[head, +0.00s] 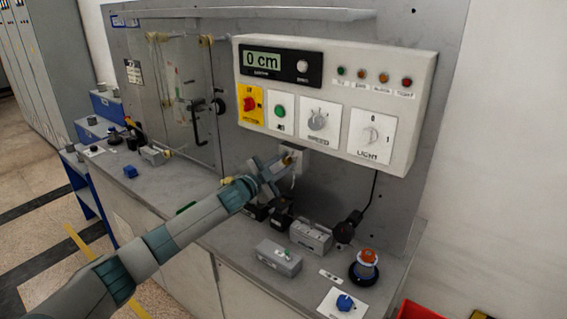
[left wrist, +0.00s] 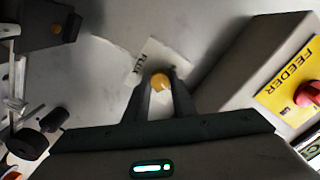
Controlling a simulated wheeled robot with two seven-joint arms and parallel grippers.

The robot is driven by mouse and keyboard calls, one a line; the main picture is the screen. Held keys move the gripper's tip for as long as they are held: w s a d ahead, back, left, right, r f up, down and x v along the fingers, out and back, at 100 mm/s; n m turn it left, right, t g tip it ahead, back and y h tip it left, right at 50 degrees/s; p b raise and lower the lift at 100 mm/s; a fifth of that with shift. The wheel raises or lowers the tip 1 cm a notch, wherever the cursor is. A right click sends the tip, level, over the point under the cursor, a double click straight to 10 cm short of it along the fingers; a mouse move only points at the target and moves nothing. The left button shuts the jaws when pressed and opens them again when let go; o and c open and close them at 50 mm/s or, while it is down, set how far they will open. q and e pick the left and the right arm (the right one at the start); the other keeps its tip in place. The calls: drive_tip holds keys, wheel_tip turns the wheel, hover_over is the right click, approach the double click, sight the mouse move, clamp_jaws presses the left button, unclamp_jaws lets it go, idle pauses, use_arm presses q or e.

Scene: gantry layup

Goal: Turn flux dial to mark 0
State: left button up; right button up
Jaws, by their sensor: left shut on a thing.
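In the head view the dial's plate (head: 298,158) is partly covered by my gripper. The dial's marks and pointer are too small or hidden to read. My right gripper is not seen.
The control box (head: 425,105) juts out above the dial, with a display reading 0 cm, a yellow feeder plate (head: 250,104), and speed and light dials. Grey blocks (head: 278,258), a red-topped knob (head: 368,257) and a blue knob (head: 345,301) stand on the bench below.

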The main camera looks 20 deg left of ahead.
use_arm(q)
drive_tip(key=n+p, duration=0.1)
drive_tip(key=n, duration=0.5)
drive_tip(key=shift+n+p, duration=0.35)
drive_tip(key=shift+n, duration=0.95)
drive_tip(key=n+b, duration=0.1)
drive_tip(key=n, duration=0.3)
drive_tip(key=shift+f+n, duration=0.1)
drive_tip(key=shift+n, duration=0.2)
drive_tip(key=shift+a+n+b, duration=0.1)
drive_tip(key=shift+n+b, duration=0.35)
drive_tip(key=shift+n, duration=1.35)
drive_tip(key=o, duration=1.1)
drive_tip(key=shift+c, duration=0.2)
